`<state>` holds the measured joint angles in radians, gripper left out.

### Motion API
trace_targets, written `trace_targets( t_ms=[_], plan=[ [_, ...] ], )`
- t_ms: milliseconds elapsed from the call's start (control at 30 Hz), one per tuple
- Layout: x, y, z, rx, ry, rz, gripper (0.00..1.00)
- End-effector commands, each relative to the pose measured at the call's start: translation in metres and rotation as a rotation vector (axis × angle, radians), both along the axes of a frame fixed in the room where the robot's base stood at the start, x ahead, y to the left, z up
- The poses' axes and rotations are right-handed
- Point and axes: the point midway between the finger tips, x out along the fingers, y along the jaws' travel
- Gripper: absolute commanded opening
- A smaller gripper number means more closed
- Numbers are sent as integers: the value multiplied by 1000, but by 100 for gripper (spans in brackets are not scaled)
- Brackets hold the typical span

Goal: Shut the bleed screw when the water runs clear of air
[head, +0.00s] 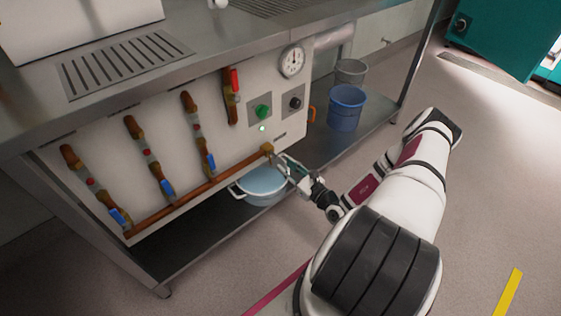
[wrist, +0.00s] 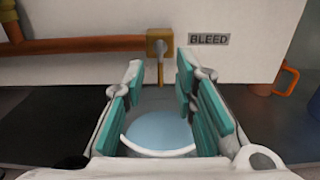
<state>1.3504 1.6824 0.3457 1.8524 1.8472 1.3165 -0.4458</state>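The brass bleed fitting (wrist: 159,43) sits at the right end of the copper pipe, left of the BLEED label (wrist: 209,39); it also shows in the head view (head: 267,149). A thin brass stem hangs below it. My gripper (wrist: 159,73) is open, its teal-padded fingers apart on either side of the stem in the picture. I cannot tell whether they reach around it. In the head view my gripper (head: 284,162) is close beside the fitting. A pan of pale blue water (head: 264,186) stands below. I cannot make out a stream or bubbles.
The panel carries several pipes with red and blue handles, a gauge (head: 292,61), a green button (head: 263,112) and a dark knob (head: 296,103). A blue bucket (head: 346,108) and an orange mug (wrist: 274,79) stand to the right on the lower shelf (head: 190,232).

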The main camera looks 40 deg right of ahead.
Motion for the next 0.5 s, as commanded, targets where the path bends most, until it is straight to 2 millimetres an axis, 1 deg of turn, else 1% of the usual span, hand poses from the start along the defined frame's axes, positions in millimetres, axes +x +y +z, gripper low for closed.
trace_targets(
  t_ms=[33, 200, 300, 500],
  plan=[
    [-11, -2, 0, 0, 1, -4, 26],
    [-42, -2, 0, 1, 1, -2, 26],
    [-56, -2, -1, 2, 2, -2, 26],
    [-68, -2, 0, 1, 0, -1, 26]
  ],
)
